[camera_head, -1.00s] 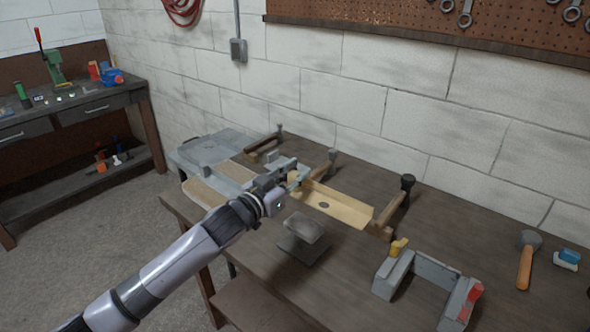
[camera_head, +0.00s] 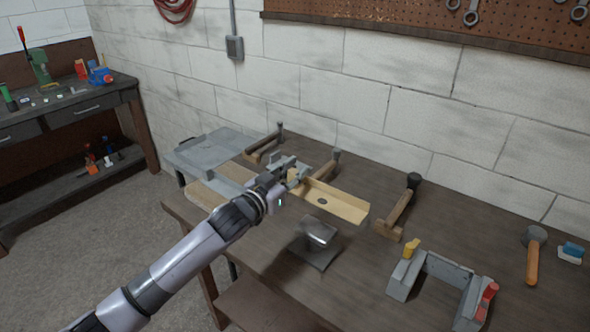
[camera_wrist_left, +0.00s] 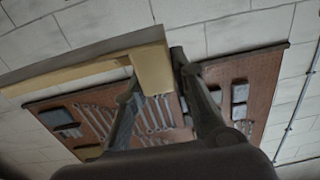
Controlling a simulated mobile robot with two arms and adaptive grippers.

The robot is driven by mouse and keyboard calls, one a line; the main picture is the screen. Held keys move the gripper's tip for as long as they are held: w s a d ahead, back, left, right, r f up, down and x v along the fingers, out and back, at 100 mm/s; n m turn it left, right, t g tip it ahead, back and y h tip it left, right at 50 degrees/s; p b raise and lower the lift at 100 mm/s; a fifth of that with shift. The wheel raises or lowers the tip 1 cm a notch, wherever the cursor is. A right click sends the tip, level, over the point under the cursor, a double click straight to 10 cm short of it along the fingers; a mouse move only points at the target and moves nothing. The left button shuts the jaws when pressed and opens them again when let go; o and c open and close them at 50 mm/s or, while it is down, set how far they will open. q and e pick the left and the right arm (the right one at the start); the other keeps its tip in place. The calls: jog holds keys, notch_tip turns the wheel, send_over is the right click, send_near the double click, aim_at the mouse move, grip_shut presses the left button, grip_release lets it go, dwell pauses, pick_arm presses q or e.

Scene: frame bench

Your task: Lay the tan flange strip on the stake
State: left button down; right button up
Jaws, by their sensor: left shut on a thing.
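The tan flange strip (camera_head: 338,203) is a long, thin, angled piece with a dark hole or spot in it. My left gripper (camera_head: 292,174) is shut on its left end and holds it out to the right over the bench. In the left wrist view the strip (camera_wrist_left: 90,70) runs left from between the fingers of the left gripper (camera_wrist_left: 160,88). The stake (camera_head: 318,231), a grey metal block on a square base, stands on the bench just in front of and below the strip in the picture. They look apart. My right gripper is not in view.
A grey U-shaped frame (camera_head: 445,268) with yellow and red pieces stands at the right. Wooden clamps (camera_head: 398,212) lie along the back. A mallet (camera_head: 532,255) and a blue-and-white block (camera_head: 570,254) lie far right. A grey tray (camera_head: 215,148) is at the left.

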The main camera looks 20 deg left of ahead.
pick_arm(q)
notch_tip(320, 180, down, 5)
jog(key=b, duration=0.2)
jog(key=shift+b, duration=0.4)
jog(key=shift+f+b, duration=0.3)
jog(key=shift+f, duration=0.4)
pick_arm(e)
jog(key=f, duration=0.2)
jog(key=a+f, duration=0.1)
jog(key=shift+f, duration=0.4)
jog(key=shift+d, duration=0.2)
pick_arm(q)
jog(key=shift+f+b, duration=0.85)
jog(key=shift+f, duration=0.6)
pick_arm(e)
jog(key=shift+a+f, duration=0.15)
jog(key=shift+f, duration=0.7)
pick_arm(q)
jog(key=c, duration=1.3)
grip_release()
jog(key=shift+f, duration=0.1)
